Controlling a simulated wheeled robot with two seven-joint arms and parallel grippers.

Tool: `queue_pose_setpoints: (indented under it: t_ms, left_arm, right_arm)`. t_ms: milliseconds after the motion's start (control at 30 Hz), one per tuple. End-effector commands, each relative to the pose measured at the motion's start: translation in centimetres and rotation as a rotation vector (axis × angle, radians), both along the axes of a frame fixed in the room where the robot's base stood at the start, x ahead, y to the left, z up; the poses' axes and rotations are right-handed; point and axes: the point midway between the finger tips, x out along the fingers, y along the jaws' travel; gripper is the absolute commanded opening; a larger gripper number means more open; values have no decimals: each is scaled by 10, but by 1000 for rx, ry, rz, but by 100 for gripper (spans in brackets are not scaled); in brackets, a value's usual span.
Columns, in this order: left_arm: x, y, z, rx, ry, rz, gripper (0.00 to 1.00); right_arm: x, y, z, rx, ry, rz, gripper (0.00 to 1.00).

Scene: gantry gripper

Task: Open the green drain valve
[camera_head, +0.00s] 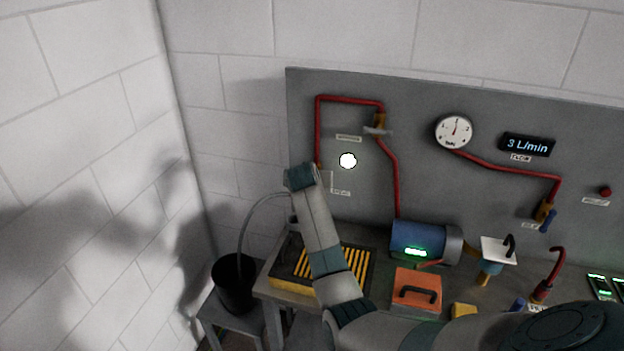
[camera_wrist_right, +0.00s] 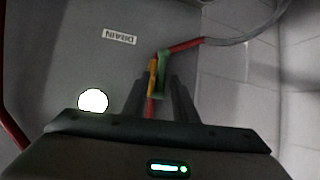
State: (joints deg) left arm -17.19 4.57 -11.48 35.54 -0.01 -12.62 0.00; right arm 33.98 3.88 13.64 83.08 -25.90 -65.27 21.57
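The green drain valve handle (camera_wrist_right: 163,72) shows in the right wrist view, beside a brass-coloured valve body (camera_wrist_right: 152,76) on a red pipe. My right gripper (camera_wrist_right: 165,90) has its two dark fingers apart, one on each side of the handle's near end. I cannot tell whether either finger touches it. The DRAIN label (camera_wrist_right: 118,36) is upside down on the panel nearby. In the head view my right arm reaches across to the panel's left part, and its wrist hides the valve and fingers. My left gripper is not in view.
A grey panel (camera_head: 430,90) carries red pipes, a gauge (camera_head: 454,131) and a flow display (camera_head: 527,145) reading 3 L/min. A grey hose (camera_head: 247,222) runs into a black bucket (camera_head: 236,285). A blue motor (camera_head: 418,240) and an orange box (camera_head: 416,290) stand on the bench.

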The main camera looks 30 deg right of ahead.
Motion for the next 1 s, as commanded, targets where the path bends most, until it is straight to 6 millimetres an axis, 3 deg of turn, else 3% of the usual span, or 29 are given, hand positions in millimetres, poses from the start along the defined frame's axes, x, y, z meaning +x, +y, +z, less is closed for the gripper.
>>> queue_pose_setpoints:
  t_ms: [567, 1000]
  left_arm:
    - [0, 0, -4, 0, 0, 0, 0]
    - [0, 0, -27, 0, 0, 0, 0]
  right_arm:
    - [-5, 6, 3, 3, 0, 1, 31]
    - [-42, 36, 34, 3, -5, 0, 31]
